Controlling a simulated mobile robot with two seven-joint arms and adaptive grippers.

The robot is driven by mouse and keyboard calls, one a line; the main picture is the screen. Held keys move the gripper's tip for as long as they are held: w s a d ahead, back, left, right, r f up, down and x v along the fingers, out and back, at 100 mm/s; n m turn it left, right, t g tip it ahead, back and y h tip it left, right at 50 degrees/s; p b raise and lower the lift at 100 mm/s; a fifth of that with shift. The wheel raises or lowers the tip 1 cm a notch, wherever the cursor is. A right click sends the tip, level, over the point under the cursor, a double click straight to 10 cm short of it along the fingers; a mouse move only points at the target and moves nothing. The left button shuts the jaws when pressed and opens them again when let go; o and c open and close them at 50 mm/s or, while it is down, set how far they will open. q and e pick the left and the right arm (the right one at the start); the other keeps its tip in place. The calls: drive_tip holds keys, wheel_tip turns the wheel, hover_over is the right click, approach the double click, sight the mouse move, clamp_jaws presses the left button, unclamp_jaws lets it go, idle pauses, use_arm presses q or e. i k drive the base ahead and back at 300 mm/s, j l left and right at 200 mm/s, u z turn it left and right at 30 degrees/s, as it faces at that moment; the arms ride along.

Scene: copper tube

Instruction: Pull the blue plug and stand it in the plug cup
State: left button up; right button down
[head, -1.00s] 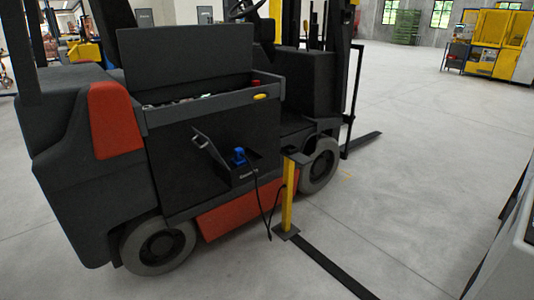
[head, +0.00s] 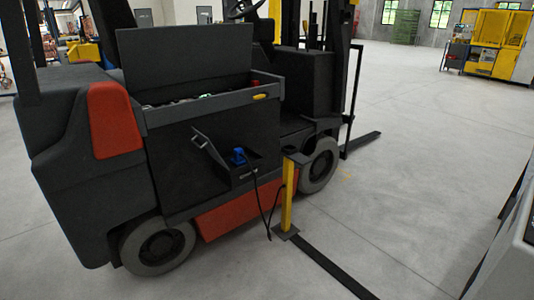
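The blue plug (head: 238,156) sits in a dark socket box (head: 238,176) on the side of a forklift, with the box's flap (head: 208,144) standing open to its left. A black cable (head: 258,200) hangs from the plug's area down beside a yellow post (head: 287,205). The post has a dark, flat top (head: 296,158); I cannot tell whether this is the plug cup. Neither of my grippers shows in the head view.
The forklift (head: 215,150) fills the left and middle, its battery lid (head: 180,48) raised. A black floor strip (head: 325,267) runs from the post's base toward the lower right. A grey cabinet edge (head: 515,245) stands at the lower right. Open concrete floor (head: 420,170) lies right of the post.

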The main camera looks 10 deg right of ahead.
sight(238, 152)
drive_tip(key=i+u, duration=0.1)
drive_tip(key=i, duration=0.45)
drive_tip(key=i+l+u, duration=0.1)
drive_tip(key=i, duration=0.45)
drive_tip(key=i+l+u, duration=0.1)
drive_tip(key=i, duration=0.5)
drive_tip(key=i+l+u, duration=0.1)
drive_tip(key=i+l, duration=0.15)
drive_tip(key=i, duration=0.3)
